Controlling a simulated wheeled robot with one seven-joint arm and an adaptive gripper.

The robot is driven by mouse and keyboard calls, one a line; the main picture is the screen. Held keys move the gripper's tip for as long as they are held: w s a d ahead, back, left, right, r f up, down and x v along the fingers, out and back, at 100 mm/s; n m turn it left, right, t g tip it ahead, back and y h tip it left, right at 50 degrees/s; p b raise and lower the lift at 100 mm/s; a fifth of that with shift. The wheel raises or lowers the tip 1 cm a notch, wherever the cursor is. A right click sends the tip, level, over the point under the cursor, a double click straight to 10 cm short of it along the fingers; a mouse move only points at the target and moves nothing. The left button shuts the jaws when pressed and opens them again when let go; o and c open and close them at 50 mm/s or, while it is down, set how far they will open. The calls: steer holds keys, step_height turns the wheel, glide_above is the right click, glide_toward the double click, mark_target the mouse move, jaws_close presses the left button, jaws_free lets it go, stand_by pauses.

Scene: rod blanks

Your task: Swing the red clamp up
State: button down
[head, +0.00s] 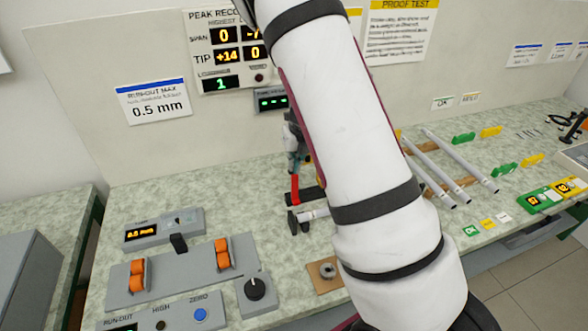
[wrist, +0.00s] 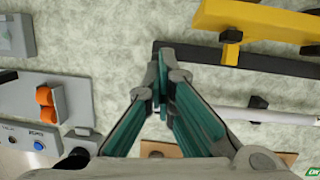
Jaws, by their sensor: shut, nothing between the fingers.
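The red clamp (head: 295,188) shows in the head view as a narrow upright red bar, just left of my arm, beside dark supports near the bench middle. My gripper (head: 294,162) is directly above the red bar in that view, partly covered by my arm; I cannot tell if they touch. In the wrist view my gripper (wrist: 161,80) has its teal fingers together with nothing between them. No red part shows in the wrist view. A pale rod (head: 313,214) lies at the dark support below the clamp and also shows in the wrist view (wrist: 265,115).
A grey panel with orange switches (head: 222,253) and a black knob (head: 255,288) stands at the front left. Several pale rods (head: 445,165) lie on a rack to the right. A yellow bar (wrist: 260,20) and a dark bar (wrist: 240,62) lie close to the fingers.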

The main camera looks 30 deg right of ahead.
steer(key=shift+s+a+f, duration=0.1)
steer(key=shift+s+a, duration=0.05)
steer(key=shift+s, duration=0.1)
